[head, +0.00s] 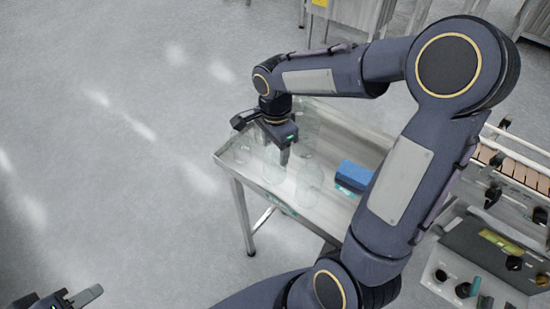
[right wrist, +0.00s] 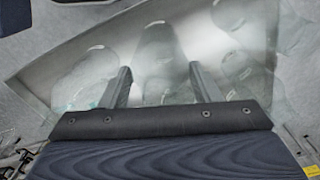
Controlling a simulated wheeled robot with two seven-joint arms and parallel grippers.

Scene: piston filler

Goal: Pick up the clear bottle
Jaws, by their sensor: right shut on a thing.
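My right gripper (head: 268,146) is over the left part of the steel table. In the right wrist view its two fingers (right wrist: 160,82) stand on either side of a clear bottle (right wrist: 158,50), shut on it. The held bottle (head: 273,166) shows faintly in the head view, partly hidden by the gripper. It looks upright; I cannot tell whether its base touches the table. Another clear bottle (head: 309,181) stands just to its right. My left gripper (head: 80,298) is at the bottom left corner, partly cut off, away from the table; its opening is unclear.
Other clear bottles stand close by, to the left (right wrist: 85,75) and right (right wrist: 238,68) in the right wrist view. A blue block (head: 353,175) lies on the table (head: 335,213). A conveyor (head: 515,168) and a machine panel (head: 480,250) are at the right. Open floor lies left.

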